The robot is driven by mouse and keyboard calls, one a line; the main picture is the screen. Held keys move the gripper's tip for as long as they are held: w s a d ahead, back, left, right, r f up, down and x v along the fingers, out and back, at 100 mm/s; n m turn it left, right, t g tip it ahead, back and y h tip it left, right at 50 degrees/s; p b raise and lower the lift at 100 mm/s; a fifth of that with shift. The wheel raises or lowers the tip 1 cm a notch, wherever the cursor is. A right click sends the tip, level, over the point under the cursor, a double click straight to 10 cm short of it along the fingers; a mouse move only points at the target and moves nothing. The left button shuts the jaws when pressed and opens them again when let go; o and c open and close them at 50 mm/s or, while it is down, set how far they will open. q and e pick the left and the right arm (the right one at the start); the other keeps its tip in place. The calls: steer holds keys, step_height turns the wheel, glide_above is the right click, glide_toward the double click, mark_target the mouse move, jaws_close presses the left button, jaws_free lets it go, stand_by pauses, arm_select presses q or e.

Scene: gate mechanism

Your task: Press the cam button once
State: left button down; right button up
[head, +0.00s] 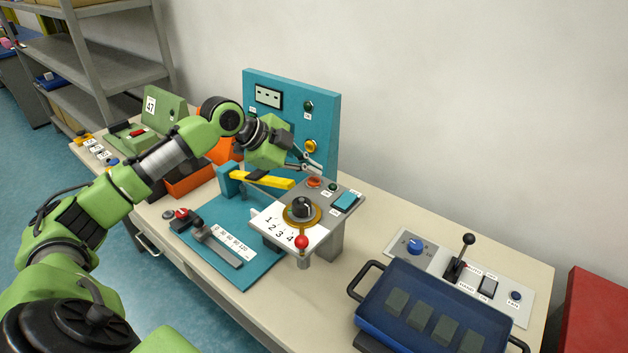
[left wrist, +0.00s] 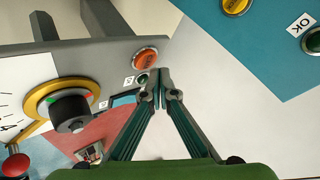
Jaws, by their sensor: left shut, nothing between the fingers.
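I cannot read any label that names the cam button. An orange button (head: 314,182) sits on the grey control box (head: 331,235) by the dial. It also shows in the left wrist view (left wrist: 145,58), just left of my fingertips. A yellow button (head: 310,146) sits on the upright teal panel (head: 290,92) and shows at the top of the left wrist view (left wrist: 235,5). My left gripper (head: 317,171) is shut and empty, its tips close to the orange button in the head view. I cannot tell whether they touch it. My right gripper is not in view.
A dark dial (head: 302,208) with a yellow ring and a red knob (head: 302,242) are on the box's near side. A yellow bar (head: 264,180) lies left of it. A blue tray (head: 385,277) of dark blocks stands at the right, below a lever panel (head: 527,301).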

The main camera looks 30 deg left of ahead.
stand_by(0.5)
arm_select(q)
steer(key=shift+f, duration=0.15)
steer(key=shift+f, duration=0.3)
steer(key=shift+f, duration=0.5)
stand_by(0.8)
steer(key=shift+r+p, duration=0.8)
steer(key=shift+r, duration=0.1)
steer(key=shift+r, duration=0.1)
